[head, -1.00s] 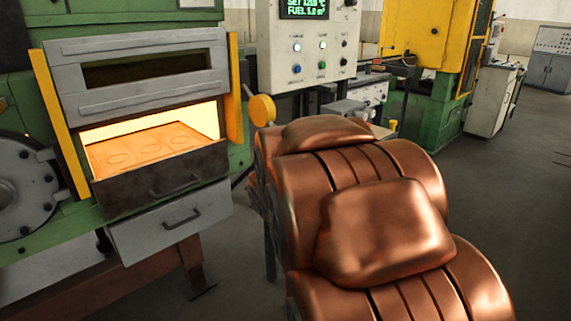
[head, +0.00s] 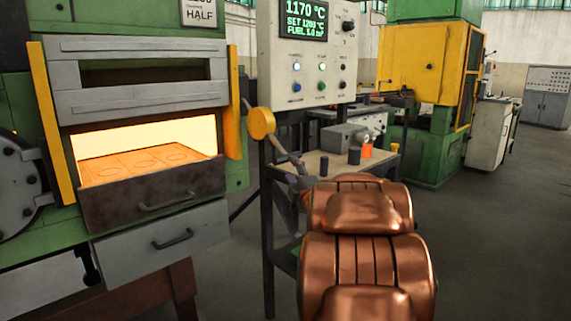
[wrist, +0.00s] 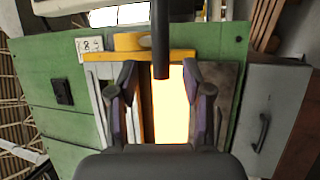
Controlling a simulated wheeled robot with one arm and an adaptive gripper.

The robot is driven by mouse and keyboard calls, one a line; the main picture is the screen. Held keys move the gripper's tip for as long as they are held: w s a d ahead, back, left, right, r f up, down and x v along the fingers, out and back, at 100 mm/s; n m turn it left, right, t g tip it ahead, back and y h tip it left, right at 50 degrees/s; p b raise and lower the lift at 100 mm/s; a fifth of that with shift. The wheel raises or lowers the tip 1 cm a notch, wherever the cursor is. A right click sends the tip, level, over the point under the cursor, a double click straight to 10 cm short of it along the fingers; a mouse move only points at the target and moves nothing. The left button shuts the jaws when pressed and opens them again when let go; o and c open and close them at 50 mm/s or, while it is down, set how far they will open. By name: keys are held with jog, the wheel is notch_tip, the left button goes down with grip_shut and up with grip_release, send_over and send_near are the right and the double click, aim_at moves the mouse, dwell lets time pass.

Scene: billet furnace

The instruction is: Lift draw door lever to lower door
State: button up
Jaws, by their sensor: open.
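The draw door lever is a dark rod (wrist: 161,38) with a reddish tip, beside a yellow round hub (head: 262,123) at the furnace's right side. The hub also shows in the wrist view (wrist: 130,41). My gripper (head: 294,165) is open and empty near the lever, partly hidden by my copper arm. In the wrist view my gripper's fingers (wrist: 160,82) stand apart, with the rod's tip between them in the picture; I cannot tell the depth gap. The grey slotted door (head: 140,73) sits above the glowing furnace opening (head: 150,140).
A dark drawer front (head: 150,195) and a grey drawer (head: 162,245) are below the opening. A control panel (head: 312,65) hangs right of the lever. A workbench (head: 318,163) with small items stands behind my arm. Open floor (head: 490,240) lies to the right.

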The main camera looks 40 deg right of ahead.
aim_at(285, 160)
jog(key=shift+x, duration=3.45)
jog(key=shift+f, duration=0.1)
jog(key=c, duration=0.8)
jog(key=shift+f, duration=0.1)
grip_shut()
